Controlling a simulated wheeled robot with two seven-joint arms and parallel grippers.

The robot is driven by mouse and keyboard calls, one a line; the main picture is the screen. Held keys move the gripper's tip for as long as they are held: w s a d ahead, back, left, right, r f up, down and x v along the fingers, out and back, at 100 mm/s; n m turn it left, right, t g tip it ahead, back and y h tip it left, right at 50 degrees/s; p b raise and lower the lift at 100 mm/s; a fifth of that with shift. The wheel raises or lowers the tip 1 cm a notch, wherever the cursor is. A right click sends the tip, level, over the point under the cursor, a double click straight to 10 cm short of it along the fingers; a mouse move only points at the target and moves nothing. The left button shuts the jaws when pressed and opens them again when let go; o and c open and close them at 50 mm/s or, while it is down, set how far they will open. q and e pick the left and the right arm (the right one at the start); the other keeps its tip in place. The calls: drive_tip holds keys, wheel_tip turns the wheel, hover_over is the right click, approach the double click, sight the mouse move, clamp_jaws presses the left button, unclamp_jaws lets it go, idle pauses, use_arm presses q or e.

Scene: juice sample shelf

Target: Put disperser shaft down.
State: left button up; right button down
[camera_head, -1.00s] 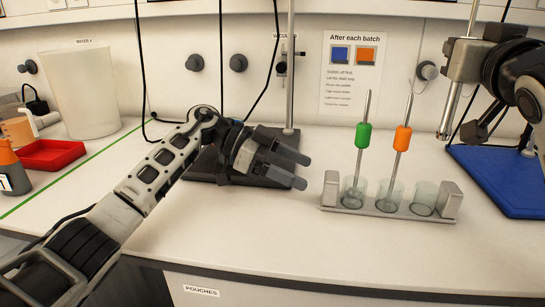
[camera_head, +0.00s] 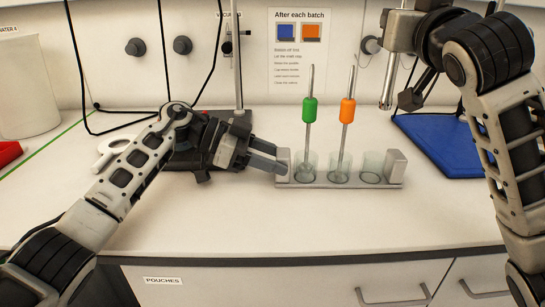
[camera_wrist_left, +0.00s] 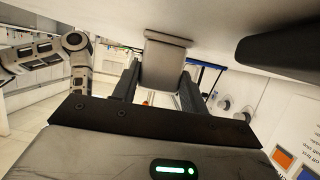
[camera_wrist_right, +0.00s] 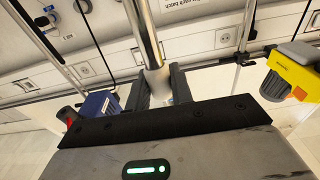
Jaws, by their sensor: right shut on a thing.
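My left gripper (camera_head: 277,160) is open at the left end of the metal rack (camera_head: 330,184). The rack's grey end block (camera_wrist_left: 166,62) shows between its spread fingers in the left wrist view. My right gripper (camera_wrist_right: 158,82) is shut on a shiny metal disperser shaft (camera_wrist_right: 143,30); its fingertips are hard to make out in the head view. The shaft (camera_head: 388,85) hangs near upright, right of the rack and above the bench. A green-collared shaft (camera_head: 309,110) and an orange-collared shaft (camera_head: 347,110) stand in the left and middle glasses. The right glass (camera_head: 372,168) is empty.
A dark stand base with a vertical rod (camera_head: 238,60) is behind my left gripper. A white bucket (camera_head: 28,85) stands far left. The bench front is clear.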

sight(384, 108)
drive_tip(key=shift+m+h, duration=0.3)
drive_tip(key=shift+h, duration=0.2)
wheel_tip(384, 108, down, 14)
drive_tip(key=shift+s+f, duration=0.1)
drive_tip(key=shift+f, duration=0.15)
drive_tip(key=c, duration=1.2)
unclamp_jaws()
drive_tip(key=shift+c, duration=0.2)
drive_tip(key=s, duration=0.7)
drive_tip(key=shift+s+f, duration=0.15)
drive_tip(key=shift+s, duration=0.1)
